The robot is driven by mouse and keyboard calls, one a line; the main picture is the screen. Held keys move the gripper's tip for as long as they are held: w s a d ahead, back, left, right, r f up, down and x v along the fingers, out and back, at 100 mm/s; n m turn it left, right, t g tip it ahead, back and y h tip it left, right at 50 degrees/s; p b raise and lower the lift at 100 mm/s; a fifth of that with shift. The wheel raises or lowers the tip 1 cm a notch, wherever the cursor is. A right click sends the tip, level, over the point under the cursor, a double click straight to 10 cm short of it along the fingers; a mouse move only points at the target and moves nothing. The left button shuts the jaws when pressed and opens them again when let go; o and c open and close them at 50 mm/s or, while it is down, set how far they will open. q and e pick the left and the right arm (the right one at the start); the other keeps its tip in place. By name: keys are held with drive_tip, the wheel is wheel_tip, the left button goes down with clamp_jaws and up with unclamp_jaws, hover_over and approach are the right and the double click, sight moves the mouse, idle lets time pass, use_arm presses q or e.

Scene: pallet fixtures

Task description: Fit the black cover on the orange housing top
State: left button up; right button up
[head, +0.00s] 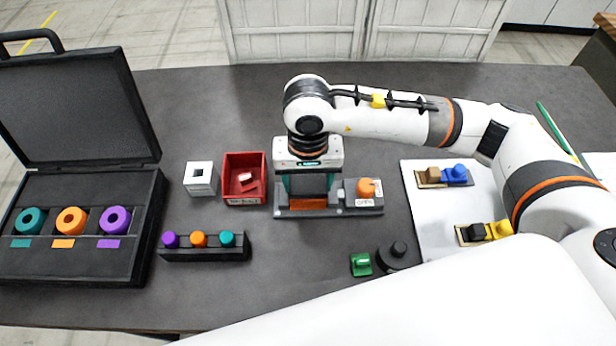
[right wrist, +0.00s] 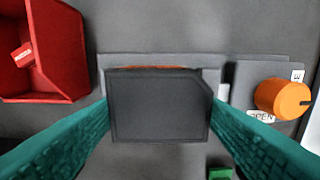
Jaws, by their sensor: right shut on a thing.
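The black cover (right wrist: 158,105) is a flat dark plate with one cut corner at its upper right in the right wrist view. My right gripper (head: 308,188) is shut on it, with a teal finger along each side. The orange housing (head: 307,204) sits in a grey fixture (head: 345,210) directly below the gripper. In the right wrist view only a thin orange strip of the housing (right wrist: 150,67) shows past the cover's far edge. The cover hides the rest, so I cannot tell whether they touch. My left gripper is not in view.
An orange knob (head: 366,187) marked OPEN is on the fixture's right. A red bin (head: 244,199) and a white block (head: 199,181) stand left. A peg rack (head: 205,255), green piece (head: 361,264) and black round part (head: 398,256) lie nearer. An open case (head: 150,215) fills the far left.

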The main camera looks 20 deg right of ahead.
drive_tip(key=shift+f, duration=0.2)
drive_tip(key=o, duration=1)
drive_tip(key=shift+c, duration=1)
drive_tip(key=shift+r, duration=0.1)
drive_tip(key=shift+r+p, duration=1.35)
drive_tip(key=shift+r, duration=2.6)
